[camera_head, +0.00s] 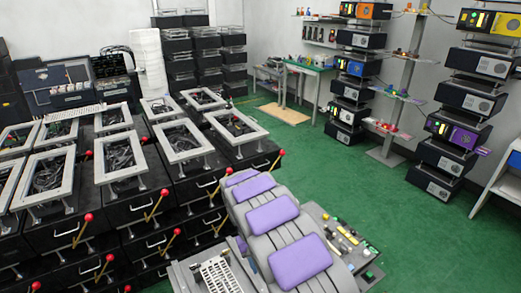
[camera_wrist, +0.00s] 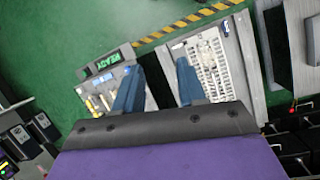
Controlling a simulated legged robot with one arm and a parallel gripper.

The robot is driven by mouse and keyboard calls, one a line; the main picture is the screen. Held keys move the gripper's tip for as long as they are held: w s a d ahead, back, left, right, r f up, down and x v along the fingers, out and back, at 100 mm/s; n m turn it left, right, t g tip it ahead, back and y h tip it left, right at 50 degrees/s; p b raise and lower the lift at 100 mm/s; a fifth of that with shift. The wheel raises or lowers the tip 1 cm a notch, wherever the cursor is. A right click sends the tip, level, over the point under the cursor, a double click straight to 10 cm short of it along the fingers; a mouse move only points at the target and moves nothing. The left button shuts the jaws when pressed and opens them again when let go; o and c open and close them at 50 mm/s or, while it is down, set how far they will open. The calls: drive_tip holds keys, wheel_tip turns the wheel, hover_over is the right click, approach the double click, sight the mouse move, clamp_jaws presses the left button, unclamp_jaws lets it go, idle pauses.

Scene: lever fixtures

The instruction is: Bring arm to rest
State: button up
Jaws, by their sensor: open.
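In the wrist view my gripper (camera_wrist: 158,66) is open, with its two blue fingers apart and a dark gap between them. Nothing is held between the fingers. The fingers point over a panel with small tools and a green-lit "READY" display (camera_wrist: 102,63) on the left and a pale gridded board (camera_wrist: 208,68) on the right. In the head view my grey arm with purple pads fills the lower middle; I cannot make out the fingers there. The gridded board also shows at the lower left of my arm (camera_head: 218,276), and the tool panel lies to its right (camera_head: 345,238).
Black cabinets (camera_head: 62,235) with several red-knobbed levers (camera_head: 155,206) stand close on the left, topped by pale frames (camera_head: 178,141). Stacked devices (camera_head: 452,150) and a shelf post (camera_head: 398,95) stand at right. Green floor (camera_head: 400,215) is open at right. A yellow-black stripe (camera_wrist: 185,22) crosses the wrist view.

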drive_tip(key=s+d+r+m+y, duration=0.1)
drive_tip(key=s+d+r, duration=0.5)
drive_tip(key=r, duration=0.2)
drive_tip(key=s+d+r+m, duration=0.2)
drive_tip(key=s+d+r, duration=0.4)
drive_tip(key=s+r, duration=0.15)
drive_tip(key=s+d+r+y, duration=0.1)
drive_tip(key=s, duration=1)
drive_tip(key=s+d+r+t+y, duration=0.1)
drive_tip(key=s+r, duration=0.1)
drive_tip(key=s, duration=0.9)
drive_tip(key=shift+s+r, duration=0.15)
drive_tip(key=shift+r, duration=0.1)
